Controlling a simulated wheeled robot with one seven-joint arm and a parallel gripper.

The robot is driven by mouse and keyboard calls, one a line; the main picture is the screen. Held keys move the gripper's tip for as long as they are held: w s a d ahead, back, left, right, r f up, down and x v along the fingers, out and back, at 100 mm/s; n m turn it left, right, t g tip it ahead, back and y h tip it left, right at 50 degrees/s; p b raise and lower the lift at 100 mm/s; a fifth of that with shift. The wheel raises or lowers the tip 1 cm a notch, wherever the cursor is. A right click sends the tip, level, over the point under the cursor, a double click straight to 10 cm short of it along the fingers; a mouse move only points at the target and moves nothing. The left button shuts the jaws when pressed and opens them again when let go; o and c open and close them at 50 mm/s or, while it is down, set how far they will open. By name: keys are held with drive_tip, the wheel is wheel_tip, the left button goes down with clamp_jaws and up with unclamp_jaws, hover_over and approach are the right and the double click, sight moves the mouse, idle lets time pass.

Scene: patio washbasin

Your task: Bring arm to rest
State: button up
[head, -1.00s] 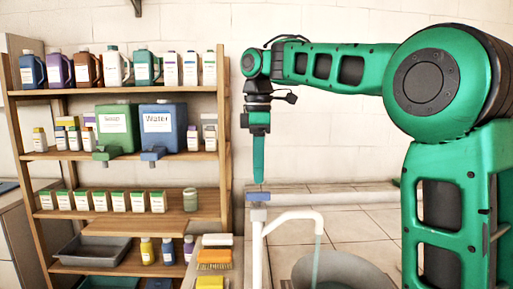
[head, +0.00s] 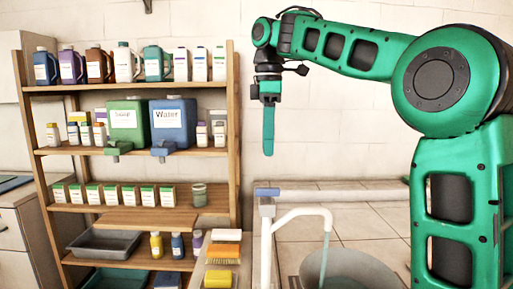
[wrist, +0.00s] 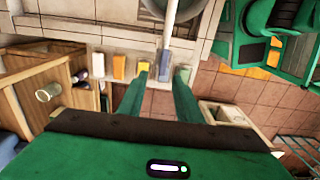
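My gripper (head: 268,153) hangs pointing down from my green arm, in the air above the tap's blue handle (head: 267,191) and apart from it. In the head view its fingers line up and look like one. In the wrist view my gripper (wrist: 163,72) shows two green fingers spread apart with nothing held between them. The blue handle (wrist: 164,66) of the tap shows in the gap, beyond the fingertips. My arm is raised and bent, reaching left from its shoulder.
A wooden shelf (head: 235,150) with bottles, boxes and the soap (head: 127,135) and water (head: 173,135) tanks stands left. The white tap (head: 300,213) curves over a grey basin (head: 350,272). An orange brush (head: 222,251) and yellow sponge (head: 218,280) lie left of it. The air before the wall is clear.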

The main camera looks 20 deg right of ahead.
drive_tip(key=s+d+f+m, duration=0.5)
drive_tip(key=s+f+m, duration=0.2)
drive_tip(key=s+f, duration=0.3)
drive_tip(key=s+d+f+m, duration=0.6)
drive_tip(key=s+f+m, duration=0.1)
drive_tip(key=s+f, duration=0.3)
drive_tip(key=s+d+f+m, duration=0.6)
drive_tip(key=s+f, duration=0.4)
drive_tip(key=s, duration=0.2)
drive_tip(key=shift+f+m, duration=0.35)
drive_tip(key=shift+m, duration=0.05)
drive_tip(key=shift+w+f, duration=0.2)
drive_tip(key=shift+w, duration=0.45)
